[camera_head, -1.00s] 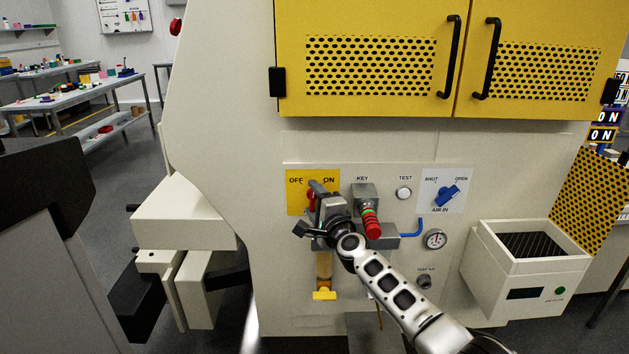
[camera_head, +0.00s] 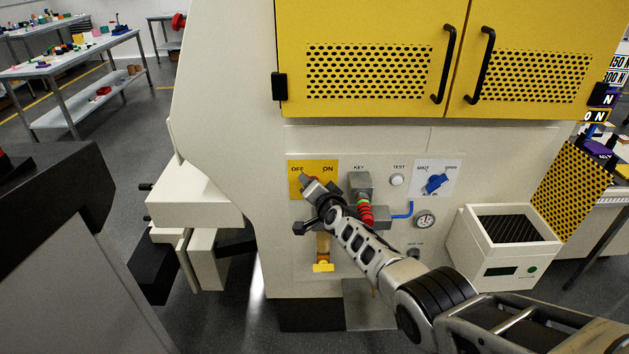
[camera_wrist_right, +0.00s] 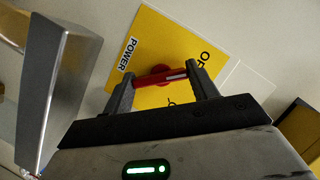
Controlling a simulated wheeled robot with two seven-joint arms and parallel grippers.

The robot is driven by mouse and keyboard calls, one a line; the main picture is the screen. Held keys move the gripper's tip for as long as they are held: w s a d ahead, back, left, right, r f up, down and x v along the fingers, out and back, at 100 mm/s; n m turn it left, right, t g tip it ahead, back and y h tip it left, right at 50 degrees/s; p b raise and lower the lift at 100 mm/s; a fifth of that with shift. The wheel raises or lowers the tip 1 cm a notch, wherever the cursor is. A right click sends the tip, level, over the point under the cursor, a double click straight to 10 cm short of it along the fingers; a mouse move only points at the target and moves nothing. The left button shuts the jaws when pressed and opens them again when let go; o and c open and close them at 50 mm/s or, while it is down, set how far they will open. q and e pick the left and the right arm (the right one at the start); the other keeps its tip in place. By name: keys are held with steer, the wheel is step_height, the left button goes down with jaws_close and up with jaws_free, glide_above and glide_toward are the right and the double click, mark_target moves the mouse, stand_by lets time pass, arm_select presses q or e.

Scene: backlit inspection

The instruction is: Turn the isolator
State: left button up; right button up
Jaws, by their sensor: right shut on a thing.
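The isolator is a red handle (camera_wrist_right: 160,76) on a yellow plate (camera_wrist_right: 150,40), marked OFF, ON and POWER. The plate also shows in the head view (camera_head: 331,180), where the gripper mostly hides the handle. My right gripper (camera_wrist_right: 160,84) is shut on the red handle, with one finger at each end of the bar. The white mark on the handle is by the right finger, on the side of the plate with the OFF and ON lettering. The right gripper also shows in the head view (camera_head: 309,184), in front of the plate. My left gripper is not in view.
Right of the isolator are a key block (camera_head: 360,182) with a red piece (camera_head: 366,213), a blue air valve (camera_head: 437,183) and a gauge (camera_head: 425,221). A white bin (camera_head: 500,262) juts out farther right. A yellow tab (camera_head: 323,266) hangs below.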

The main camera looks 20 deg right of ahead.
steer(key=shift+f+n, duration=0.1)
steer(key=shift+n, duration=0.3)
steer(key=o, duration=1)
